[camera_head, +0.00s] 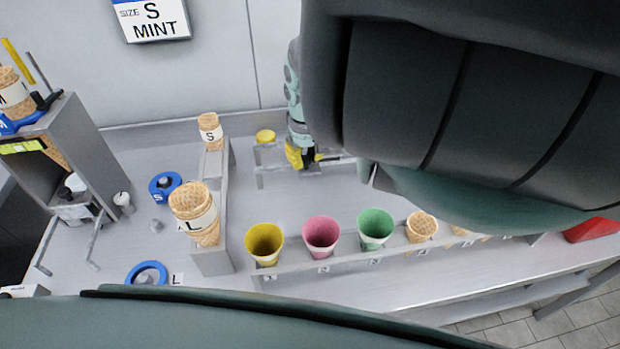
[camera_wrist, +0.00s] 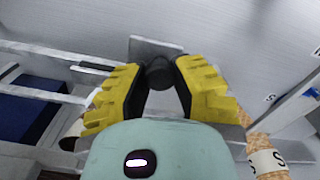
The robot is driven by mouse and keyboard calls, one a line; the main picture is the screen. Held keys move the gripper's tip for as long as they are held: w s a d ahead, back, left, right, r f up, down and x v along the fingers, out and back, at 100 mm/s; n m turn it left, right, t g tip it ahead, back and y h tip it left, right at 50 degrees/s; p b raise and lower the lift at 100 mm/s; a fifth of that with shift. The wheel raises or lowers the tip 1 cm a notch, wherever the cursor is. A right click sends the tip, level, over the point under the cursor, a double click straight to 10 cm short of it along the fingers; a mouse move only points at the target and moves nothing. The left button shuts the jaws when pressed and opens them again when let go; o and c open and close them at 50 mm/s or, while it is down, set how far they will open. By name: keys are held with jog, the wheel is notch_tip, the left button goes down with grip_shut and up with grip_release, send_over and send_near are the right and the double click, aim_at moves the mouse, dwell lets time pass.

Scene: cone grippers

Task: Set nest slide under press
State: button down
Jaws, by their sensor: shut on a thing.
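My gripper (camera_head: 303,160), with yellow ribbed fingers, is low over the back of the bench, beside grey rails (camera_head: 275,180). In the wrist view it is shut on a black knob (camera_wrist: 159,73). A small grey plate (camera_wrist: 155,47) shows just beyond the knob; it looks like part of the nest slide, but most of the slide is hidden. A tall grey frame (camera_head: 95,140) stands at the far left with a cone and a blue ring on top; it may be the press, but I cannot be sure.
A grey stand holds cones marked S (camera_head: 210,130) and L (camera_head: 195,212). Yellow (camera_head: 264,243), pink (camera_head: 321,235) and green (camera_head: 376,227) cones line the front rack. Blue rings (camera_head: 164,186) lie at left. My arm hides the right side.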

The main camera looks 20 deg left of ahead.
jog(key=shift+w+d, duration=0.35)
jog(key=shift+d, duration=0.1)
jog(key=shift+f, duration=0.1)
jog(key=c, duration=0.7)
grip_release()
jog(key=shift+s, duration=0.1)
jog(key=shift+a, duration=0.1)
jog(key=r, duration=0.6)
jog(key=shift+w, duration=0.2)
jog(key=shift+s+r, duration=0.15)
jog(key=shift+r, duration=0.65)
jog(key=shift+o, duration=0.5)
